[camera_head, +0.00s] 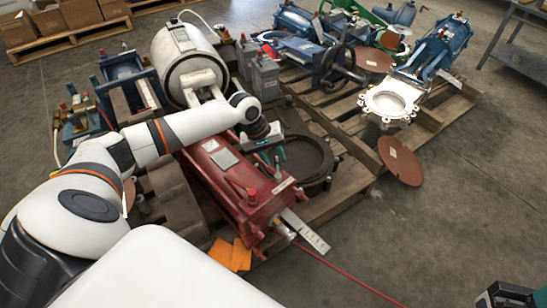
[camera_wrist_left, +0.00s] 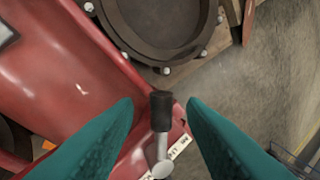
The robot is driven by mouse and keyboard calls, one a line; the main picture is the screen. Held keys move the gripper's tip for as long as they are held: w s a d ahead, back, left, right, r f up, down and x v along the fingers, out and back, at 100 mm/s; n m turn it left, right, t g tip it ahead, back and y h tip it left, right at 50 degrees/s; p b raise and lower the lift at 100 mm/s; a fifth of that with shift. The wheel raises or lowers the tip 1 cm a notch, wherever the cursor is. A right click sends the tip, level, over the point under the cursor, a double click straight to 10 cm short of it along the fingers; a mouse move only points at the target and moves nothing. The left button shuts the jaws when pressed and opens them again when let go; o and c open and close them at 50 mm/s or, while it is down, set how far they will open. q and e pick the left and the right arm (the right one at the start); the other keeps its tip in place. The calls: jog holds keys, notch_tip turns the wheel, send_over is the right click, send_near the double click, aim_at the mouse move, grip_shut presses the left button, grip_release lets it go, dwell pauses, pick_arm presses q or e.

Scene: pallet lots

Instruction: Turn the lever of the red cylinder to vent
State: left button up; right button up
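The red cylinder (camera_head: 213,172) lies on a wooden pallet in the middle of the head view. Its red body also fills the left of the left wrist view (camera_wrist_left: 75,85). At its near end is a small lever (camera_head: 277,174); in the wrist view the lever (camera_wrist_left: 162,122) has a black grip and a silver stem. A white lettered plate (camera_wrist_left: 180,147) shows beside it, its text unreadable. My left gripper (camera_head: 271,158) is open above that end. Its teal fingers (camera_wrist_left: 160,103) stand on either side of the lever, with gaps visible. What looks like my right gripper (camera_head: 508,295) is cut off at the lower right.
A dark round flange (camera_head: 322,165) lies right beside the cylinder. A white tank (camera_head: 190,62) stands behind it, and blue machines with a black handwheel (camera_head: 338,68) are at the back. A red hose (camera_head: 345,272) runs along the floor. The floor at right is mostly clear.

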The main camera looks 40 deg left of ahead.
pick_arm(q)
grip_shut()
jog(key=shift+r+p, duration=0.1)
jog(key=shift+p, duration=0.25)
